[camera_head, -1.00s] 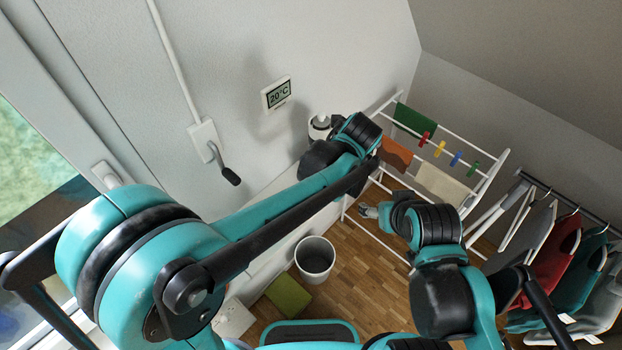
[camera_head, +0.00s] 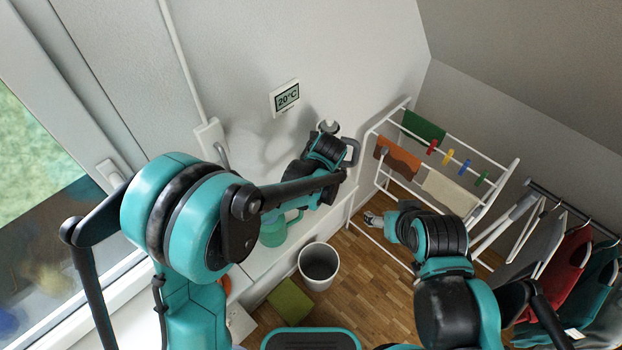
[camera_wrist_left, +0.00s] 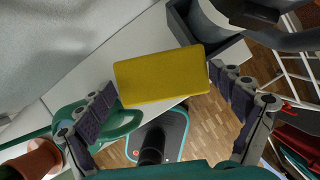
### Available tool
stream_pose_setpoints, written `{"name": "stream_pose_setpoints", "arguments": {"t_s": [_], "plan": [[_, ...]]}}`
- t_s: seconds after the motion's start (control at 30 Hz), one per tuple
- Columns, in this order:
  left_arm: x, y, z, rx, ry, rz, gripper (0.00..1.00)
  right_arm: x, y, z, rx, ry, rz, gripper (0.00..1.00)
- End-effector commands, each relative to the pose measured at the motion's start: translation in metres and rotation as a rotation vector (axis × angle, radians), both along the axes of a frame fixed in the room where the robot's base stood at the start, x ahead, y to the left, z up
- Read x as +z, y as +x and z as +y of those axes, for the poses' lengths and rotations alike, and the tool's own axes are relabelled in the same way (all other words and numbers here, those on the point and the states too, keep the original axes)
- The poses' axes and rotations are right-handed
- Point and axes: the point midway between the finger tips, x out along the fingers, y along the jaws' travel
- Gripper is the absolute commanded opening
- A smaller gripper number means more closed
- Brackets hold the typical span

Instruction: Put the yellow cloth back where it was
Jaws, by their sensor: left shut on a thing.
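In the left wrist view, the yellow cloth (camera_wrist_left: 165,72) is a flat rectangle spanning the space between the two fingers of my left gripper (camera_wrist_left: 163,84), which is shut on its sides. The cloth is held above the white ledge. In the head view, my left gripper (camera_head: 350,155) is by the wall, left of the drying rack (camera_head: 372,170), and the cloth is hidden there. My right gripper (camera_head: 372,218) is low in front of the rack, small and partly hidden by its arm; its jaw state is unclear.
Green (camera_head: 424,126), orange (camera_head: 397,158) and cream (camera_head: 448,190) cloths hang on the rack with several pegs. A green watering can (camera_head: 273,233) stands on the ledge. A white bin (camera_head: 318,268) stands on the floor. A dark grey box (camera_wrist_left: 205,37) shows beyond the cloth.

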Motion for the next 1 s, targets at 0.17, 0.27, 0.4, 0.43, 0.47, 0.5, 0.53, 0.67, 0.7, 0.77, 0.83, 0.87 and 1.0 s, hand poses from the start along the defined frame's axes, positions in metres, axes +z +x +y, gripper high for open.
{"name": "stream_pose_setpoints", "arguments": {"t_s": [0.17, 0.27, 0.4, 0.43, 0.47, 0.5, 0.53, 0.67, 0.7, 0.77, 0.83, 0.87, 1.0], "plan": [[-0.004, 0.0, 0.0, 0.0, 0.0, 0.0, 0.66, -0.004, 0.0, 0.0, 0.0, 0.0, 0.0, 0.7], [-0.007, 0.0, 0.0, 0.0, 0.0, 0.0, 0.66, -0.008, 0.0, 0.0, 0.0, 0.0, 0.0, 0.7], [-0.011, 0.0, 0.0, 0.0, 0.0, 0.0, 0.66, -0.012, 0.0, 0.0, 0.0, 0.0, 0.0, 0.7], [-0.012, 0.0, 0.0, 0.0, 0.0, 0.0, 0.66, -0.013, 0.0, 0.0, 0.0, 0.0, 0.0, 0.7], [-0.013, 0.0, 0.0, 0.0, 0.0, 0.0, 0.66, -0.013, 0.0, 0.0, 0.0, 0.0, 0.0, 0.7], [-0.013, 0.0, 0.0, 0.0, 0.0, 0.0, 0.66, -0.013, 0.0, 0.0, 0.0, 0.0, 0.0, 0.7], [-0.012, 0.0, 0.0, 0.0, 0.0, 0.0, 0.66, -0.013, 0.0, 0.0, 0.0, 0.0, 0.0, 0.7], [-0.012, 0.0, 0.0, 0.0, 0.0, 0.0, 1.0, -0.012, 0.0, 0.0, 0.0, 0.0, 0.0, 0.7], [-0.012, 0.0, 0.0, 0.0, 0.0, 0.0, 1.0, -0.012, 0.0, 0.0, 0.0, 0.0, 0.0, 0.7], [-0.012, 0.0, 0.0, 0.0, 0.0, 0.0, 1.0, -0.012, 0.0, 0.0, 0.0, 0.0, 0.0, 0.7], [-0.012, 0.0, 0.0, 0.0, 0.0, 0.0, 1.0, -0.012, 0.0, 0.0, 0.0, 0.0, 0.0, 0.7], [-0.012, 0.0, 0.0, 0.0, 0.0, 0.0, 1.0, -0.012, 0.0, 0.0, 0.0, 0.0, 0.0, 0.7], [-0.009, 0.0, 0.0, 0.0, 0.0, 0.0, 1.0, -0.009, 0.0, 0.0, 0.0, 0.0, 0.0, 0.7]]}}
